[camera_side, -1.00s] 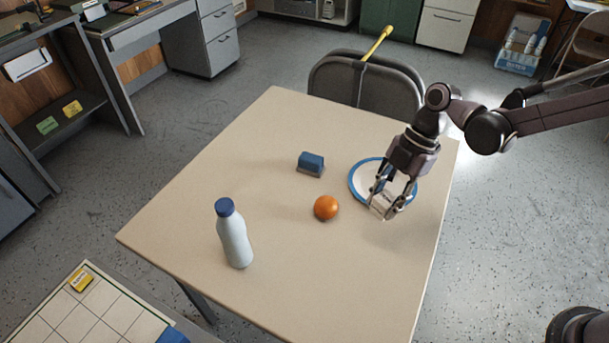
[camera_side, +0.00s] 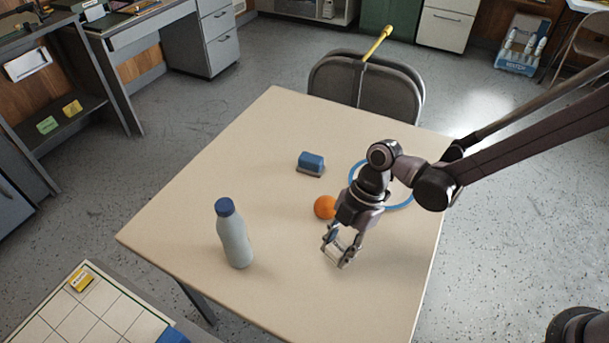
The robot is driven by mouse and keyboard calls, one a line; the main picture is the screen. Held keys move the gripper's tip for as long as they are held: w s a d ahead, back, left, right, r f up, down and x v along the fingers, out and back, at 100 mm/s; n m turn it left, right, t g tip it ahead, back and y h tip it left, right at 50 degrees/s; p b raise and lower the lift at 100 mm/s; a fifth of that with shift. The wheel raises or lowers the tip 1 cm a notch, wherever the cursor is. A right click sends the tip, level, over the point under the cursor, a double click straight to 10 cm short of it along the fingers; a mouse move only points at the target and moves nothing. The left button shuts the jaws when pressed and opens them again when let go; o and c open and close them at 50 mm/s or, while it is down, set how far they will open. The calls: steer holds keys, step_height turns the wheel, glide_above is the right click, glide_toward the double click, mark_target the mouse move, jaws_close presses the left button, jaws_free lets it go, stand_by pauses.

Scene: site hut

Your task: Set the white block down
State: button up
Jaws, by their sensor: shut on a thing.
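My gripper (camera_side: 338,252) points down over the front right part of the table, in front of the orange. Its fingers are shut on the white block (camera_side: 343,245), of which only a small pale part shows between them. The fingers hide the rest of the block. I cannot tell whether the block touches the table (camera_side: 275,290) or hangs just above it.
An orange (camera_side: 324,207) lies close behind my gripper, partly hidden by it. A blue-rimmed plate (camera_side: 400,205) sits behind my wrist. A blue-and-grey eraser-like block (camera_side: 311,163) lies farther back. A white bottle with a blue cap (camera_side: 234,240) stands to the left.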

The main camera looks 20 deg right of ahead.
mark_target(337, 257)
steer(key=shift+f, duration=1.85)
steer(key=o, duration=1.2)
steer(key=shift+f, duration=0.15)
steer(key=d+r+m+t+h, duration=0.1)
steer(key=d+r+m+t, duration=0.3)
steer(key=d+r+m, duration=1)
steer(key=s+d+r+m+t+h, duration=0.1)
steer(key=s+d+r+m+t, duration=0.1)
steer(key=d, duration=0.5)
steer(key=s+d+r+m+t+h, duration=0.2)
steer(key=s+d+r+m+t, duration=0.1)
steer(key=d+r+m, duration=0.3)
steer(key=shift+s+d+r+m, duration=0.35)
steer(key=shift+d+r, duration=0.25)
steer(key=shift+d, duration=0.45)
